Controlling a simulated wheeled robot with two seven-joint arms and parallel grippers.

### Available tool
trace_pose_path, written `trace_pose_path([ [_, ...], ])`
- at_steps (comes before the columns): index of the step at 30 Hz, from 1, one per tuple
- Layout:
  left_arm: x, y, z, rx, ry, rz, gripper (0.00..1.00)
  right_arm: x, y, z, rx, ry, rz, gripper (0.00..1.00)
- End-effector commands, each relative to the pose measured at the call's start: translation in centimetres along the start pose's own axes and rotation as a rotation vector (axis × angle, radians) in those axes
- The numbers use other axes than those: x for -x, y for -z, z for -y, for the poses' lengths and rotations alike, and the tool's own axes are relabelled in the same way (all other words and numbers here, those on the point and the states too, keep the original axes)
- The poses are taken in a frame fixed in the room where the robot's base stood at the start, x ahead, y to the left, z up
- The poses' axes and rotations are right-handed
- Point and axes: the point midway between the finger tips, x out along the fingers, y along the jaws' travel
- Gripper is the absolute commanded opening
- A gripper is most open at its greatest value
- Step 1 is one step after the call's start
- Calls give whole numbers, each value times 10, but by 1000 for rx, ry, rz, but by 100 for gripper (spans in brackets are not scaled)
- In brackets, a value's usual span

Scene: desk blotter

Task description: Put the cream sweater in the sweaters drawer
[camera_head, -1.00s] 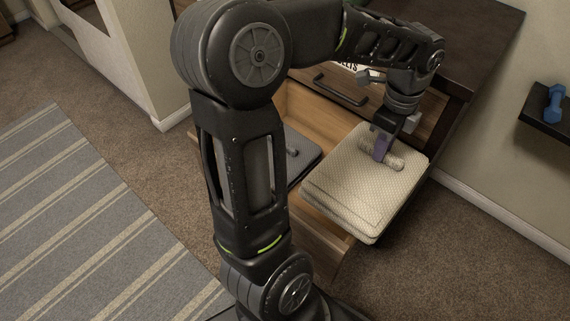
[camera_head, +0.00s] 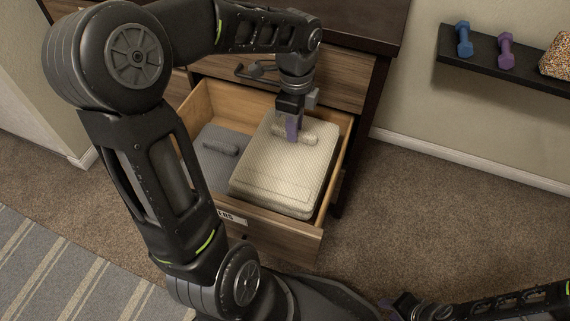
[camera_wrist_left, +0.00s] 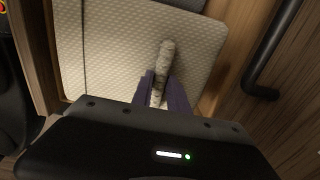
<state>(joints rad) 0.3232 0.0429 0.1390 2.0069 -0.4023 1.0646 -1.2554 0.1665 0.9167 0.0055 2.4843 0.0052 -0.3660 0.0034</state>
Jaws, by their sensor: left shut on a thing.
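The cream sweater (camera_head: 285,170) is a folded, textured stack with a rolled grip on top, in the right half of the open drawer (camera_head: 275,232). The drawer's right wall shows beside it; I cannot tell whether it rests on the bottom. My left gripper (camera_head: 292,138) points down and is shut on the sweater's roll. In the left wrist view the purple fingers (camera_wrist_left: 161,100) pinch the roll, with the sweater (camera_wrist_left: 115,45) beneath. The drawer front's label is partly hidden by my left arm, only its last letters showing. My right gripper (camera_head: 398,306) is low at the bottom right, its opening unclear.
A grey folded garment (camera_head: 215,155) lies in the drawer's left half, beside the sweater. A closed drawer with a dark handle (camera_head: 255,72) is above. A wall shelf (camera_head: 500,65) with blue and purple dumbbells is at right. Carpet at right is clear.

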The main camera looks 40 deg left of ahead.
Motion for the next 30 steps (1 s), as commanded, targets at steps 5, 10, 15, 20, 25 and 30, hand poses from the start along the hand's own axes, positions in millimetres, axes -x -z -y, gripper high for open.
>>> trace_pose_path([
  [5, -51, 0, 0, 0, -2, -1, 0, -23, 2, -8, -2, -1, -10, 33],
  [10, -73, 0, 0, 0, 0, 0, 0, -31, 4, -10, -2, -1, -16, 33],
  [15, -74, 0, 1, 0, 2, -1, 0, -30, 4, -10, -2, -1, -17, 33],
  [20, -74, 0, 1, 0, 2, -1, 0, -30, 4, -9, -2, -1, -17, 33],
  [25, -88, 0, 0, 0, -2, 0, 0, -37, 4, -12, -2, -1, -19, 33],
  [30, -119, 0, 0, 0, -1, 0, 0, -52, 5, -16, -3, -1, -24, 33],
])
